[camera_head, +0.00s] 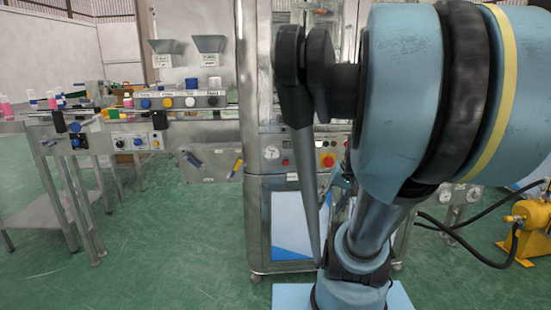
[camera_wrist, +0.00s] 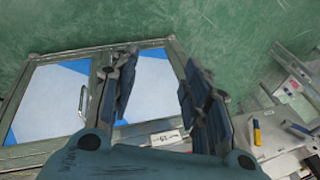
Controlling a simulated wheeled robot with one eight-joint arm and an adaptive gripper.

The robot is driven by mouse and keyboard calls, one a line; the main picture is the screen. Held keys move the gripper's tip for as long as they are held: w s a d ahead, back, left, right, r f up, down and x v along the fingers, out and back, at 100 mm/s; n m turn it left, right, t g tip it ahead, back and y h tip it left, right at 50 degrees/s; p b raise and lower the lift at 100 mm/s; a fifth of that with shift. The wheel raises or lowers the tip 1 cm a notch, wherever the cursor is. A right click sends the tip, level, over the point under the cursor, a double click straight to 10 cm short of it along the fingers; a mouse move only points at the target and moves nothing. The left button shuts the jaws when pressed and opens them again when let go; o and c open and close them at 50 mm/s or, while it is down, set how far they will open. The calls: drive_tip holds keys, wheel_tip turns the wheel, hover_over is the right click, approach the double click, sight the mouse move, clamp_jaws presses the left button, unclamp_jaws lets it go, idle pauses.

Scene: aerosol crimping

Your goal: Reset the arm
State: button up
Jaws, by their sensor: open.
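My gripper (camera_wrist: 160,95) shows in the wrist view with its two dark fingers spread apart and nothing between them. Behind the fingers are the white-and-blue cabinet door panels (camera_wrist: 58,98) of the machine. In the head view my blue arm fills the right half, and I cannot make out the gripper there. The arm hides much of the crimping machine (camera_head: 254,120) behind it.
A steel conveyor bench (camera_head: 205,130) with knobs and two grey hoppers (camera_head: 209,45) stands at the left. Pink-based bottles (camera_head: 6,107) are at its far left. A yellow pump (camera_head: 535,212) and black hoses are at the right. Green floor (camera_head: 170,255) is open at front left.

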drive_tip(key=s+f+n+h, duration=0.2)
drive_tip(key=s+f, duration=0.1)
drive_tip(key=s, duration=0.5)
drive_tip(key=shift+d+f+g+h, duration=0.25)
drive_tip(key=shift+d+g+h, duration=0.1)
drive_tip(key=shift+g+h, duration=0.05)
drive_tip(key=shift+w+f, duration=0.2)
drive_tip(key=shift+w, duration=0.2)
